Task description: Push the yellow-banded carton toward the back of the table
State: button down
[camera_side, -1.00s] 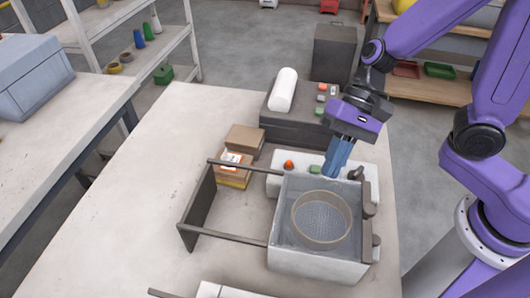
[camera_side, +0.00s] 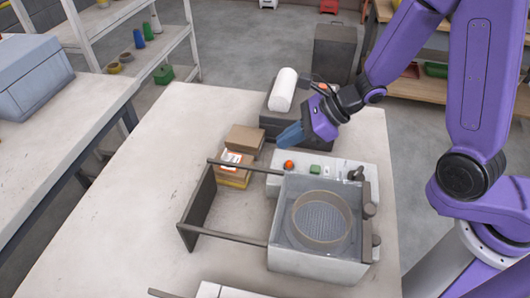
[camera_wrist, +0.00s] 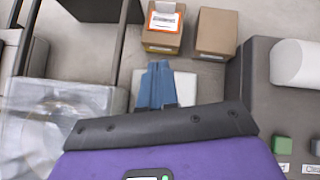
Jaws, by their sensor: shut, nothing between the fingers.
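The yellow-banded carton (camera_side: 233,176) is a small brown box with an orange-and-white label on top and a yellow band low on its side. It stands on the table by the dark frame of the bagger, and shows at the top of the wrist view (camera_wrist: 164,27). A plain brown carton (camera_side: 245,139) stands just behind it; it also shows in the wrist view (camera_wrist: 215,34). My gripper (camera_side: 281,140) has blue fingers, shut and empty, pointing left toward the cartons. It is to the right of both and apart from them. In the wrist view the fingertips (camera_wrist: 158,66) point at the banded carton.
The bagger (camera_side: 318,262) with its round mesh opening sits in front, with a control panel having an orange knob (camera_side: 289,165). Its dark frame (camera_side: 196,208) extends left beside the banded carton. A dark unit with a white roll (camera_side: 283,90) stands behind. The table's left side is clear.

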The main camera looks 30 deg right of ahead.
jog(key=d+m, duration=0.1)
jog(key=d+f+m+t+h, duration=0.1)
jog(key=m, duration=0.1)
jog(key=shift+w+d+f, duration=0.1)
jog(key=shift+w+f, duration=0.05)
jog(key=shift+w, duration=0.05)
jog(key=shift+x, duration=4.95)
jog(key=shift+w, duration=0.15)
jog(key=w+a, duration=0.7)
jog(key=shift+w+a, duration=0.3)
jog(key=shift+v, duration=5.05)
